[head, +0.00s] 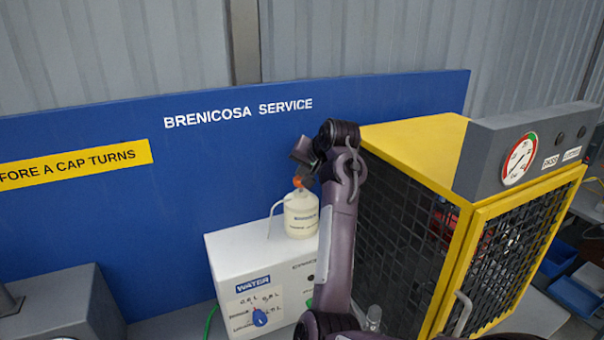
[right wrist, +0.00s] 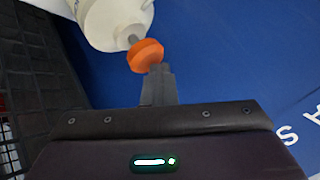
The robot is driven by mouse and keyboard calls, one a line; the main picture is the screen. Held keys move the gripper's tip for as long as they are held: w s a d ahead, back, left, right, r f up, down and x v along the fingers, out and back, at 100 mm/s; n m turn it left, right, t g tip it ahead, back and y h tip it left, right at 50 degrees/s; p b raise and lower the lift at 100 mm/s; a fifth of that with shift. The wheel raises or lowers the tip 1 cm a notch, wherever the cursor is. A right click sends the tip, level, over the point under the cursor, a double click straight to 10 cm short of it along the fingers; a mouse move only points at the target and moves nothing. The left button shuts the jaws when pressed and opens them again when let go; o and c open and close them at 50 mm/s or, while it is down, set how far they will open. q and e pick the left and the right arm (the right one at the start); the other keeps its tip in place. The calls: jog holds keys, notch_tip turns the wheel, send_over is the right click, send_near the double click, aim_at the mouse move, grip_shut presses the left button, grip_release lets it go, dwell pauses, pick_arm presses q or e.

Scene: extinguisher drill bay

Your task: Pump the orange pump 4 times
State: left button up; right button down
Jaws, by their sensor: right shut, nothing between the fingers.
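The orange pump (head: 298,182) is a small round knob on top of a cream bottle (head: 301,218), which stands upright on a white box. The orange knob (right wrist: 146,55) also shows in the right wrist view, with the bottle (right wrist: 112,20) beyond it. My right gripper (head: 306,168) is above the knob, fingers pointing down toward it. In the right wrist view its closed fingertips (right wrist: 156,70) are at the knob's near side; I cannot tell whether they touch it. Nothing is held. My left gripper is not in view.
The white box (head: 226,252) carries a WATER label and a blue knob (head: 259,317). A yellow-framed mesh cage (head: 405,225) with a gauge (head: 519,159) stands close on the right of my arm. A blue panel (head: 170,190) is behind. A grey block (head: 62,306) is at the left.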

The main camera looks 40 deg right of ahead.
jog(key=shift+f, duration=0.2)
jog(key=shift+r+p, duration=0.6)
jog(key=shift+p, duration=0.05)
notch_tip(320, 180, up, 2)
jog(key=shift+w, duration=0.1)
jog(key=shift+r, duration=2)
jog(key=shift+f, duration=0.1)
dwell(1.0)
